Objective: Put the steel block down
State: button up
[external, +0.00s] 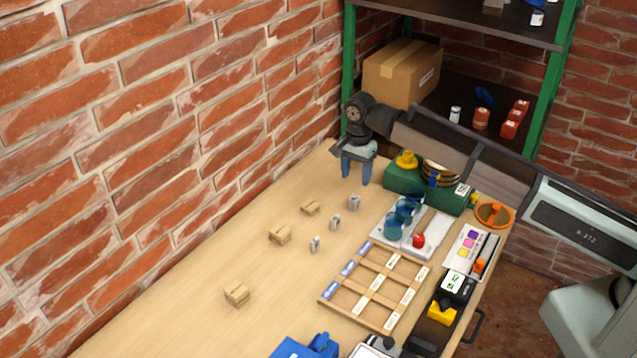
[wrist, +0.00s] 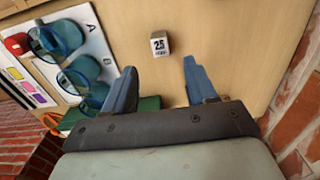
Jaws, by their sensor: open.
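My gripper (external: 356,180) is open and empty above the far end of the table, near the brick wall. Its two blue fingers also show in the wrist view (wrist: 159,72), spread apart. A small grey steel block (external: 354,202) stands on the table just below and right of the gripper in the external view. In the wrist view a steel block (wrist: 160,45) marked "25" stands beyond the fingertips, apart from both. Two smaller grey blocks, one in the middle (external: 335,222) and one nearer the camera (external: 314,244), stand in a line with it.
Several small wooden blocks (external: 280,235) lie left of the steel ones. A divided wooden tray (external: 348,308) lies at the front right. A white board (external: 435,244) with blue rings and a green box (external: 398,180) stand behind it. The table's left side is largely clear, beside the brick wall.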

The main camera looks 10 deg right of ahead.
jog(key=shift+r, duration=1.55)
